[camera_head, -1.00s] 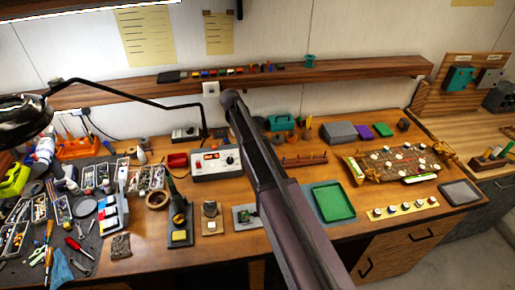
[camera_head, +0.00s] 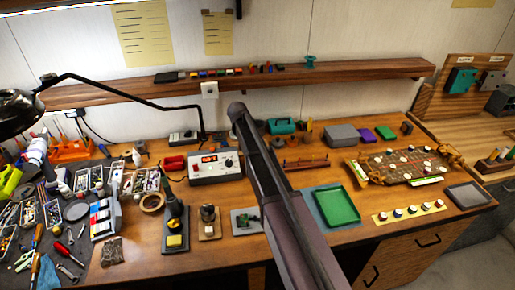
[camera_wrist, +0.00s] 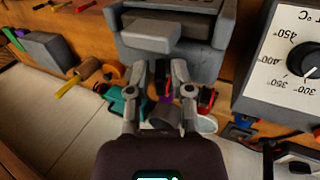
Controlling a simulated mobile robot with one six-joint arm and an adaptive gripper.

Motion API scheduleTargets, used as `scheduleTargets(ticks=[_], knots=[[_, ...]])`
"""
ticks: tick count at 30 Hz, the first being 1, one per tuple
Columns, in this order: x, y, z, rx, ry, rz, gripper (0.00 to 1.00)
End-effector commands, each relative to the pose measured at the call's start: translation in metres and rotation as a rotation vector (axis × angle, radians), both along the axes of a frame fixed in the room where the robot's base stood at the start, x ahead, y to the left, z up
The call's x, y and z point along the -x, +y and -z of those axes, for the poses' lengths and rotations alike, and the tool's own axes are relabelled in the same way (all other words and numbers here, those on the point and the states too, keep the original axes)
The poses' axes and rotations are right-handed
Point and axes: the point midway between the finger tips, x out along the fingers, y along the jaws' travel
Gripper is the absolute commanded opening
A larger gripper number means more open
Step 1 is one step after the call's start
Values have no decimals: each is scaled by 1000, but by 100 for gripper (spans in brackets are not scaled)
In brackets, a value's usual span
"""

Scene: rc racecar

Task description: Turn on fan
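I cannot clearly pick out a fan in the head view; my arm covers part of the bench. In the wrist view, a grey boxy device (camera_wrist: 200,58) with a lighter grey block (camera_wrist: 150,36) on its near face stands just beyond my gripper (camera_wrist: 162,68). I cannot tell whether this is the fan. My gripper's two fingers are apart, with nothing visible held between them. They appear close to the lighter block; contact cannot be told. In the head view my gripper is hidden behind my own arm.
A control box with a temperature dial (camera_wrist: 304,60) is right of my gripper; it also shows in the head view (camera_head: 215,168). A shelf (camera_head: 330,72) runs above the bench. A green tray (camera_head: 337,205) lies at right. Tools crowd the left.

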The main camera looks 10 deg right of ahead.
Motion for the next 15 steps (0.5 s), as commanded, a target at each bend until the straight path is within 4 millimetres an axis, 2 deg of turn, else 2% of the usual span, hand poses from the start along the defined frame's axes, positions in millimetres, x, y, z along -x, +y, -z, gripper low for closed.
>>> scheduleTargets(ticks=[9,12,15], knots=[[0,1,0,0,-1,-1,29],[0,1,0,0,0,-2,0],[0,1,0,0,-1,-1,0]])
